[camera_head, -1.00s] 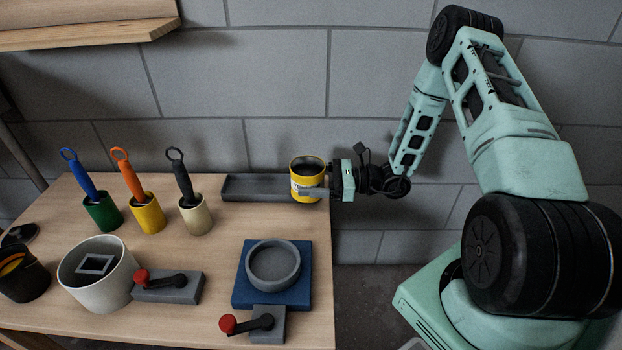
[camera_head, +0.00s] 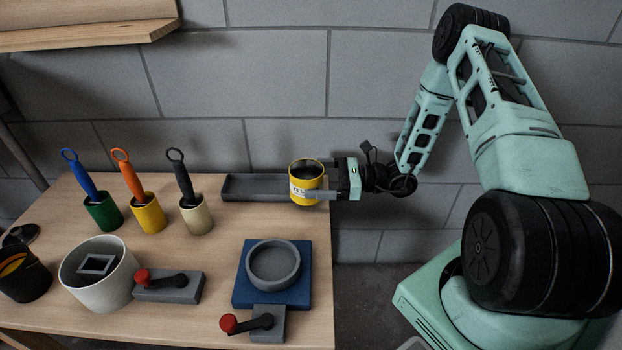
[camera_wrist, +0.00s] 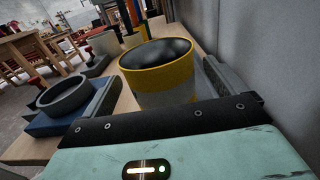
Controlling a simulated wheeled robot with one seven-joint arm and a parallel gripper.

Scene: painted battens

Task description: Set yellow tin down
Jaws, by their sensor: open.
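The yellow tin (camera_head: 305,172) with a white label stands upright at the right end of the grey tray (camera_head: 258,187), near the table's back right. My gripper (camera_head: 318,193) comes in from the right with its fingers open on either side of the tin. In the wrist view the yellow tin (camera_wrist: 160,78) sits between the spread fingers of my gripper (camera_wrist: 155,88), its open top dark inside. Whether a finger still touches it, and what its base rests on, I cannot tell.
A blue block with a grey ring (camera_head: 273,266) and red-knobbed lever (camera_head: 252,323) sits front right. Green, yellow and cream tins with handled tools (camera_head: 147,212) stand left. A white pot (camera_head: 97,275) is front left. The wall is close behind.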

